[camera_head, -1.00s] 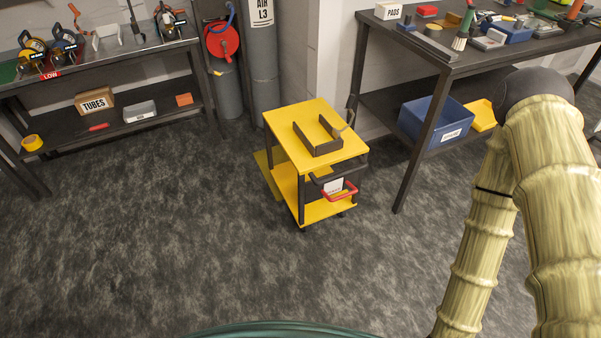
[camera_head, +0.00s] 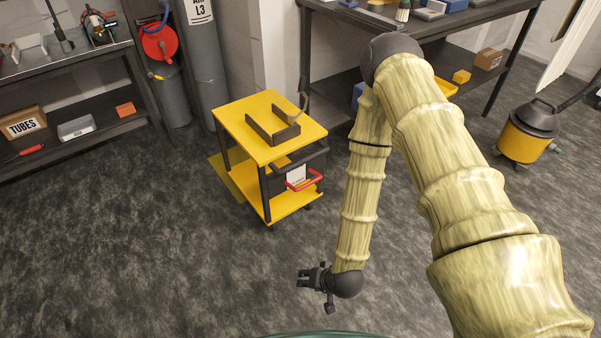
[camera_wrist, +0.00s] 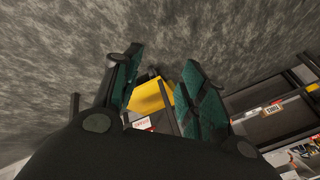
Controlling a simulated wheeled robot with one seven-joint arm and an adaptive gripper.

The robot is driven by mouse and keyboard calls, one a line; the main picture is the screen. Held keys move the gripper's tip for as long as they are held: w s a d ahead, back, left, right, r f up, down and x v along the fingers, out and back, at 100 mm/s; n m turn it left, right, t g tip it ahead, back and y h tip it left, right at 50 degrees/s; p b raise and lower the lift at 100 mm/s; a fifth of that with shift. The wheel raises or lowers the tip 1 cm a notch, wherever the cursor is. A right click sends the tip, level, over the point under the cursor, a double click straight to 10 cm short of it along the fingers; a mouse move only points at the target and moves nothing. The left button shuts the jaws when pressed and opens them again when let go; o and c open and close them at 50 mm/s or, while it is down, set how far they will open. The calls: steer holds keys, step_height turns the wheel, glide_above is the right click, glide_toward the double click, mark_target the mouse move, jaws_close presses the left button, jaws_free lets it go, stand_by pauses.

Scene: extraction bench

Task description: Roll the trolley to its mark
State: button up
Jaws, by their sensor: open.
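In the wrist view the trolley (camera_wrist: 150,97) shows between the spread fingers (camera_wrist: 163,70). No other mark is clear.
A bench with shelves (camera_head: 80,68) is at the left, beside a grey cylinder (camera_head: 203,60) and a red reel (camera_head: 159,43). Another bench (camera_head: 320,75) stands behind the trolley. A yellow-black vacuum (camera_head: 527,132) is at the right. The floor at front left is clear.

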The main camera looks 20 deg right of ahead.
steer(key=w+a+f+m+t+b, duration=0.1)
steer(key=w+f+m+t+b, duration=0.15)
steer(key=w, duration=0.35)
steer(key=w+f+m+t+b, duration=0.1)
steer(key=w+b, duration=0.2)
steer(key=w, duration=0.2)
steer(key=m+t+h+b, duration=0.4)
steer(key=m+t+b, duration=0.7)
steer(key=b, duration=0.6)
glide_toward(303, 161)
steer(key=w+b, duration=0.1)
steer(key=w, duration=0.2)
steer(key=w+b, duration=0.1)
steer(key=w, duration=0.3)
steer(key=w+b, duration=0.1)
steer(key=w, duration=0.2)
steer(key=shift+w+d+r, duration=0.35)
steer(key=shift+w+d, duration=0.05)
jaws_close()
